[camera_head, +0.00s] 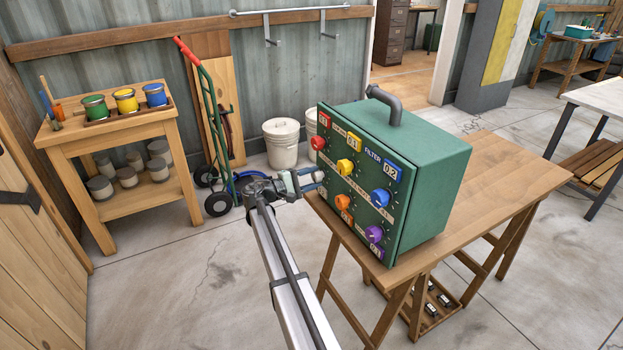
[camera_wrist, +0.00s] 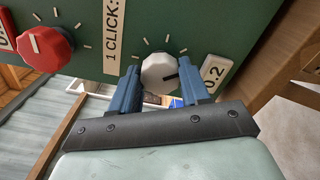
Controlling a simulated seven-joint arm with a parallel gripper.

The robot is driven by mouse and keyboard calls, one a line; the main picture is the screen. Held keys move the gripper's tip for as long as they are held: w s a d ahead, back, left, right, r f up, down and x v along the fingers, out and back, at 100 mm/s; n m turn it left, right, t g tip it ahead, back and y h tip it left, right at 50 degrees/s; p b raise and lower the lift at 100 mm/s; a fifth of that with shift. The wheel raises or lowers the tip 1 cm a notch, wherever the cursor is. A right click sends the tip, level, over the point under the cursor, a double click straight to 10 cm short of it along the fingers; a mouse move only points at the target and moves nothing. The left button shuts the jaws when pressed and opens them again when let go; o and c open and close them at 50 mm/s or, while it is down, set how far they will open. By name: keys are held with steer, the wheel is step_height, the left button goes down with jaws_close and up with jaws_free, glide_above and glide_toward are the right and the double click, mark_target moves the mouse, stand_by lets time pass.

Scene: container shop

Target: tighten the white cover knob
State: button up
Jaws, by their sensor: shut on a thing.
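A green box (camera_head: 440,190) with a dark handle stands on a wooden table, its knob panel facing my arm. The white knob (camera_wrist: 159,73) shows in the wrist view between the two blue fingers of my gripper (camera_wrist: 160,88), with a dark pointer line toward its right. A label reading 0.2 (camera_wrist: 212,72) is right of it. My gripper (camera_head: 318,182) is shut on the white knob at the panel's left edge in the head view, where my gripper hides the knob.
The red knob (camera_head: 318,143), yellow knob (camera_head: 346,167), blue knob (camera_head: 380,198), orange knob (camera_head: 343,202) and purple knob (camera_head: 374,234) sit on the same panel. The table (camera_head: 500,185) is clear right of the box. A hand truck (camera_head: 205,120) and white bucket (camera_head: 281,143) stand behind.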

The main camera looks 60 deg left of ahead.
steer(key=m, duration=0.3)
steer(key=shift+m, duration=0.3)
steer(key=shift+f+m, duration=0.1)
steer(key=shift+m, duration=1.7)
steer(key=o, duration=1.1)
steer(key=shift+c, duration=0.2)
steer(key=s, duration=1.3)
steer(key=shift+s, duration=0.4)
